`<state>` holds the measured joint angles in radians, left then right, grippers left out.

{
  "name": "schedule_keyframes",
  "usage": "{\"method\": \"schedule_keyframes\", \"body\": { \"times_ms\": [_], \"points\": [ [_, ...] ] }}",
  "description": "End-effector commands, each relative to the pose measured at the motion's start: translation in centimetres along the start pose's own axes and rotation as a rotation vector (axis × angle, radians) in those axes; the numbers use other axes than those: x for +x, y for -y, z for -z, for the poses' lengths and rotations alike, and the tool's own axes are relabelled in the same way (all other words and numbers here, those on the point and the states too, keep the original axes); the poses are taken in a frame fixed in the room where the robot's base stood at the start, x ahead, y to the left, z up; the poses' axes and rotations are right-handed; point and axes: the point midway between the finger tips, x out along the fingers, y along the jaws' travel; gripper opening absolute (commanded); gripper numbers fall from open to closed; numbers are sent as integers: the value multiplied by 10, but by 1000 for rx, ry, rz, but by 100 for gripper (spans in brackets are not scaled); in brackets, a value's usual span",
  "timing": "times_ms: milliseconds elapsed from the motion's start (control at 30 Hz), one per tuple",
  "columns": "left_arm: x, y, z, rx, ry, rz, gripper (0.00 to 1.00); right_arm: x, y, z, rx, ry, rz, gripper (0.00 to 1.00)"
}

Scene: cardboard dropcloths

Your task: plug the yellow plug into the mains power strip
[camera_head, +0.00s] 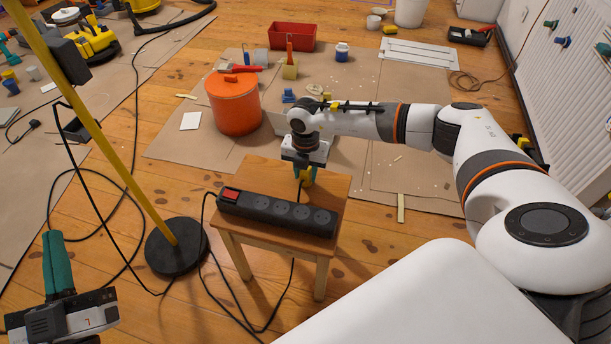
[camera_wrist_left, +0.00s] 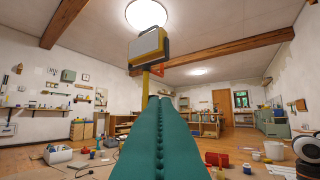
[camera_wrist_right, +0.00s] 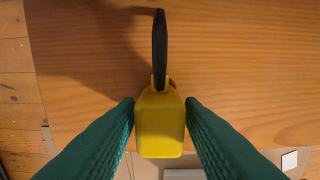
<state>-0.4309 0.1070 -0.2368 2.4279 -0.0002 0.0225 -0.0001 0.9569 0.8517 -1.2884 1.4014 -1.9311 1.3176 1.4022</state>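The black power strip (camera_head: 277,213) with several round sockets and a red switch (camera_head: 230,194) lies along the near edge of a small wooden stool (camera_head: 255,178). My right gripper (camera_head: 306,172) points down over the stool, just behind the strip. In the right wrist view its green fingers (camera_wrist_right: 160,105) press both sides of the yellow plug (camera_wrist_right: 160,128). A black cord end (camera_wrist_right: 159,50) sticks out from the plug. The plug is apart from the strip; its pins are hidden. My left gripper (camera_head: 57,264) is shut and empty at lower left; its fingers (camera_wrist_left: 158,140) touch in its wrist view.
A yellow pole on a round black base (camera_head: 177,247) stands left of the stool. An orange pot (camera_head: 234,103) stands behind it on brown dropcloths. Black cables run over the floor at left. A red tray (camera_head: 292,37) lies further back.

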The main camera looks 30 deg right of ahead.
Motion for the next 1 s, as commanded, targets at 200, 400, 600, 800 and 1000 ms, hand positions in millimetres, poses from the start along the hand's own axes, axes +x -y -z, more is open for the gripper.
{"method": "schedule_keyframes", "body": {
  "times_ms": [200, 400, 600, 800, 1000],
  "points": [
    [0, 0, 0, 0, -1, 0, 0, 0, 0, 0, 0, 0, 0, 4],
    [0, 0, 0, 0, -1, 0, 0, 0, 0, 0, 0, 0, 0, 4],
    [0, -1, 6, 2, -49, -3, 0, -8, 0, 0, 0, 0, 0, 4],
    [-5, -6, 30, 8, -221, -13, 0, -29, 0, 0, 0, -1, 2, 4],
    [-22, -12, 64, 13, -479, -27, 0, -63, 0, 1, 1, -2, 1, 4]
  ]
}}
